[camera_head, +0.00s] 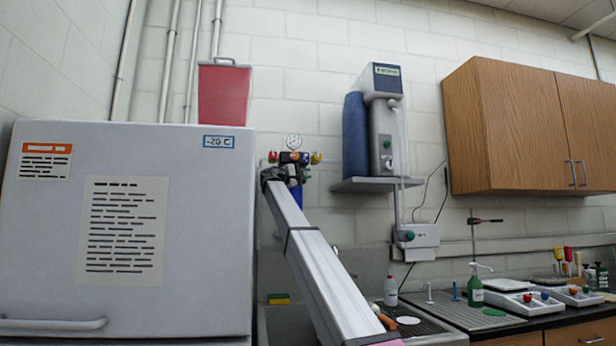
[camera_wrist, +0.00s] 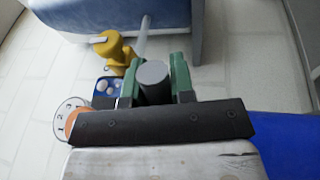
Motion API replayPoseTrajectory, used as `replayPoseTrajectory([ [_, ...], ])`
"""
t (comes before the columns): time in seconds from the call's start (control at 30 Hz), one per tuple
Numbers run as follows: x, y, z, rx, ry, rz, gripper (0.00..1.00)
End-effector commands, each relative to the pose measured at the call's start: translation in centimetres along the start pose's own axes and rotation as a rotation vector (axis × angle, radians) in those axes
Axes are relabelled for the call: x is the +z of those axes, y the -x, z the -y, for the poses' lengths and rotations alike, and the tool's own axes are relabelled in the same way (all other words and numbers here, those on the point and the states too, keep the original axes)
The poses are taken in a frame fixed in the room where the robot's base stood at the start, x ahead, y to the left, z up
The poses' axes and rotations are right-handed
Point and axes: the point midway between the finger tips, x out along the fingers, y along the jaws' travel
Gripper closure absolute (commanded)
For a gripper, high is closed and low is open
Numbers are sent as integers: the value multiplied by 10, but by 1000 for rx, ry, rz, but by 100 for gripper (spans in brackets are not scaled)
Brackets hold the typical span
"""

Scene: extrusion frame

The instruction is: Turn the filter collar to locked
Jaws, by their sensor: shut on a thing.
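My gripper (camera_head: 288,173) reaches the pipe fittings on the back wall in the head view. In the wrist view its green-padded fingers (camera_wrist: 154,80) are shut on a grey round part (camera_wrist: 153,74), which looks like the filter collar. Its far side is hidden, and I see no lock mark on it, so its turn cannot be told. A round white gauge (camera_head: 294,142) stands above the gripper; a dial with numbers (camera_wrist: 68,113) shows at the left in the wrist view.
A yellow valve (camera_wrist: 112,48) is close beyond the fingers. Red and yellow knobs sit on the manifold (camera_head: 294,157). A large freezer (camera_head: 220,260) stands at the left. A shelf (camera_head: 376,184) with a dispenser (camera_head: 385,130) is to the right, above the counter (camera_head: 465,315).

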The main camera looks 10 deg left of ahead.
Motion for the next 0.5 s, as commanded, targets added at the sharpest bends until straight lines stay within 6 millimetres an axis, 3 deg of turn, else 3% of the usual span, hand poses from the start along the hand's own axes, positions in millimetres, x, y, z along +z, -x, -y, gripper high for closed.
replayPoseTrajectory([
  [0.47, 1, 2, 1, -2, 5, 19, 100],
  [0.5, 1, 2, 1, -2, 4, 19, 74],
])
